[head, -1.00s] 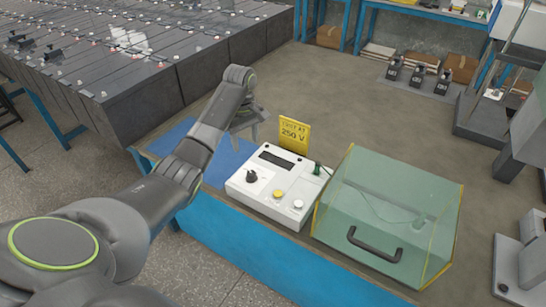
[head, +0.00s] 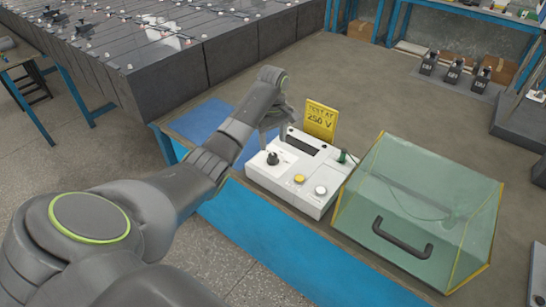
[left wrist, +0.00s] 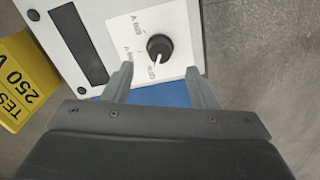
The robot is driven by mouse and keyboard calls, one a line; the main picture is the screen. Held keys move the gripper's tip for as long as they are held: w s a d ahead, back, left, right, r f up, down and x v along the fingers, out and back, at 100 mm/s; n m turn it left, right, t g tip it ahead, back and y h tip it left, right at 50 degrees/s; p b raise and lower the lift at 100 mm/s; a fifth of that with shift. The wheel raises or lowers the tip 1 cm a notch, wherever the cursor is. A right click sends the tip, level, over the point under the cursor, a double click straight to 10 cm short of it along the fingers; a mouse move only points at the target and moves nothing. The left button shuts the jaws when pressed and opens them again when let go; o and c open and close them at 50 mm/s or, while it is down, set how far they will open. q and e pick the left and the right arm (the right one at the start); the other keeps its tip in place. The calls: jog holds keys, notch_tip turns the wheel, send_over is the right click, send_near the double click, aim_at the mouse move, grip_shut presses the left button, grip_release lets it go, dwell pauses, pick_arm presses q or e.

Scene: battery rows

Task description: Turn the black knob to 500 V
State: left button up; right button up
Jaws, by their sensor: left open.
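The black knob (head: 272,158) sits on the left part of the white tester box (head: 306,193). In the left wrist view the knob (left wrist: 159,46) shows a white pointer line on a white dial plate with printed voltage marks, too small to read surely. My left gripper (head: 270,124) is over the tester's back left edge. In the left wrist view its two fingers (left wrist: 160,82) are apart and empty, with the knob just beyond the tips, between their lines. A yellow sign (head: 320,120) reading "TEST AT 250 V" stands behind the tester. My right gripper is not in view.
A clear greenish cover with a black handle (head: 402,237) stands right of the tester. The tester has a yellow button (head: 299,179), a white button (head: 321,190) and a dark display (head: 300,145). A blue mat (head: 205,118) lies to the left. Battery rows (head: 165,60) stand behind left.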

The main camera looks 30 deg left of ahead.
aim_at(273, 155)
pick_arm(q)
notch_tip(273, 155, down, 7)
jog(key=shift+r, duration=0.2)
jog(key=c, duration=1)
